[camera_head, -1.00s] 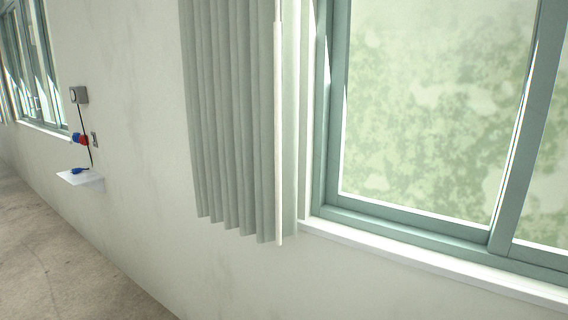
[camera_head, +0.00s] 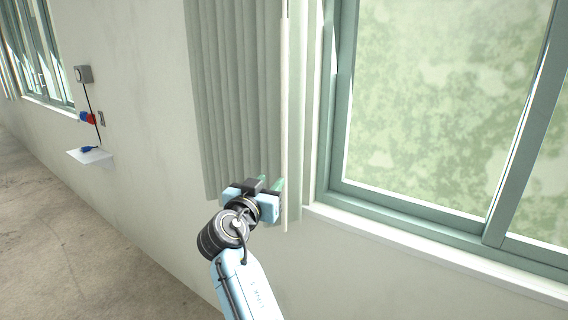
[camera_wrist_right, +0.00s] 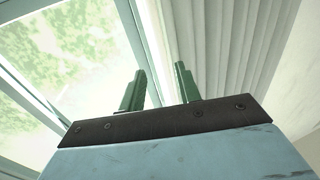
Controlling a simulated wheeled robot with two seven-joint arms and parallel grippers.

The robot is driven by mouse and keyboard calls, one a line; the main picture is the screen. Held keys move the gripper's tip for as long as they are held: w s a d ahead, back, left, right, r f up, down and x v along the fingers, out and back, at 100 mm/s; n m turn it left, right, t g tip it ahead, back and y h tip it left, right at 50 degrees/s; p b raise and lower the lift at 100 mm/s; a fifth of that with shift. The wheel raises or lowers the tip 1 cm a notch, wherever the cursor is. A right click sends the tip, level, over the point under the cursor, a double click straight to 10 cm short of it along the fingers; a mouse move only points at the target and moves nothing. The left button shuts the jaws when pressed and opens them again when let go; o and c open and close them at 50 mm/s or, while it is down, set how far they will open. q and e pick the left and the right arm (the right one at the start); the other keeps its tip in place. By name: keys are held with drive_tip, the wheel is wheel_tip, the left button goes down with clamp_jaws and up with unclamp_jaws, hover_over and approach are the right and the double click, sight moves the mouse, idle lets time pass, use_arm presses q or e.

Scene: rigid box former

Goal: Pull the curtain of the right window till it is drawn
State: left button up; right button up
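The grey-green pleated curtain (camera_head: 230,90) hangs gathered at the left side of the right window (camera_head: 440,100). A pale upright bar (camera_head: 285,100) runs down its right edge. My right gripper (camera_head: 270,183) is in front of the curtain's lower end, just left of the bar. In the right wrist view its two green fingers (camera_wrist_right: 161,70) stand apart with nothing visibly clamped. The curtain folds (camera_wrist_right: 230,45) are on the right there, and a pale upright strip shows behind the gap. I cannot tell whether the fingers touch anything. My left gripper is not in view.
A white sill (camera_head: 430,248) runs under the right window. On the wall to the left are a small white shelf (camera_head: 88,157), a grey box with a cable (camera_head: 83,73) and another window (camera_head: 40,60). The concrete floor (camera_head: 60,240) at lower left is clear.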

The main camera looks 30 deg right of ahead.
sight(283, 166)
drive_tip(key=p+x, duration=0.2)
drive_tip(key=x, duration=0.9)
drive_tip(key=shift+w+p, duration=0.1)
drive_tip(key=shift+p, duration=0.3)
drive_tip(key=shift+c, duration=0.2)
clamp_jaws()
